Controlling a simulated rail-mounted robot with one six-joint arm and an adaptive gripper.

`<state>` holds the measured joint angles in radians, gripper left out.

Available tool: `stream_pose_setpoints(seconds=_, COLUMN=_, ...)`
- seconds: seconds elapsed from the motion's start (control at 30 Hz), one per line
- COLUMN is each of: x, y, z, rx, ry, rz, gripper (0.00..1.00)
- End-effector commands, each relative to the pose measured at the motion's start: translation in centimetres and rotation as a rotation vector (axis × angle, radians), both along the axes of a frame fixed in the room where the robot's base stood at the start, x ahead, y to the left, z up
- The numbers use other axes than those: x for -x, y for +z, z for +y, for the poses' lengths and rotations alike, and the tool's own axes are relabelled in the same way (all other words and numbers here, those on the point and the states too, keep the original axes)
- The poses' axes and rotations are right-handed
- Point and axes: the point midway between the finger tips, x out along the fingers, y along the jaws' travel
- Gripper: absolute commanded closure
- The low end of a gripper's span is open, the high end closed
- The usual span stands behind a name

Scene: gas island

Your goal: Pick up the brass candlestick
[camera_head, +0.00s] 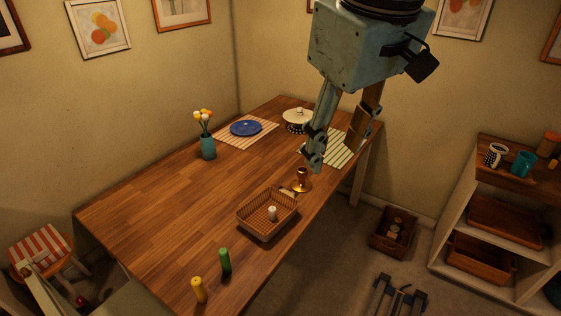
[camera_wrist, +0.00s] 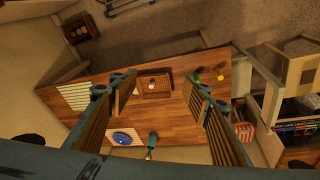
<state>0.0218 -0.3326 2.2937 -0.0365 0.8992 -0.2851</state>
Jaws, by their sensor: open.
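The brass candlestick (camera_head: 302,181) stands upright on the wooden table, near its right-hand edge and just behind a wicker basket. In the wrist view I cannot make it out clearly; my left finger covers the area beside the basket. My gripper (camera_head: 333,152) is open and empty, pointing down above the table. In the head view its fingertips appear above and to the right of the candlestick, apart from it. In the wrist view my gripper (camera_wrist: 160,88) has its two fingers spread wide, with the basket between them.
The wicker basket (camera_head: 252,222) holds a white candle (camera_head: 272,213). Green (camera_head: 225,261) and yellow (camera_head: 199,290) pieces stand at the near end. The table's middle is clear.

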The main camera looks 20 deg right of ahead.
Motion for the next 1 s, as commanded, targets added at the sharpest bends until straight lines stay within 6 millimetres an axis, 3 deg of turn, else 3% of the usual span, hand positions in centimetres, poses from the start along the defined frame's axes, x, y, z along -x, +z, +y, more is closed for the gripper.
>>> stream_pose_setpoints(seconds=0.47, x=-8.8, y=0.1, z=-1.4, rx=0.064, ry=0.163, rz=0.047, gripper=0.56)
stream_pose_setpoints(seconds=1.0, x=-18.7, y=-1.8, z=-3.3, rx=0.126, ry=0.350, rz=0.104, gripper=0.56)
